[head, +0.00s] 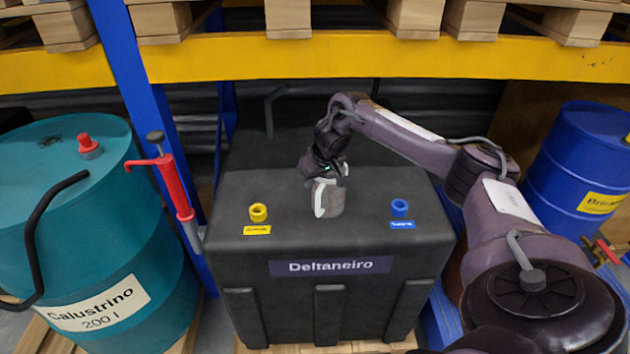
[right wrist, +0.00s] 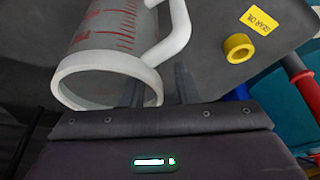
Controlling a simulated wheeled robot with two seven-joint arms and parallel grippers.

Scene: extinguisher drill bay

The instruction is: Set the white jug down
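The white jug (head: 328,199) is at the middle of the black tank's top (head: 290,230), between the yellow and blue caps. I cannot tell whether its base touches the tank. In the right wrist view the jug (right wrist: 105,75) shows its open rim towards the camera, red measuring marks on its clear wall and a white handle (right wrist: 179,35). My right gripper (head: 335,174) is just above the jug in the head view. My left gripper is not in view.
A yellow cap (head: 258,212) and a blue cap (head: 400,207) stand on the tank top. A teal drum (head: 150,240) with a red hand pump (head: 172,185) stands left, a blue drum (head: 575,160) right. A yellow rack beam (head: 350,57) crosses behind and above.

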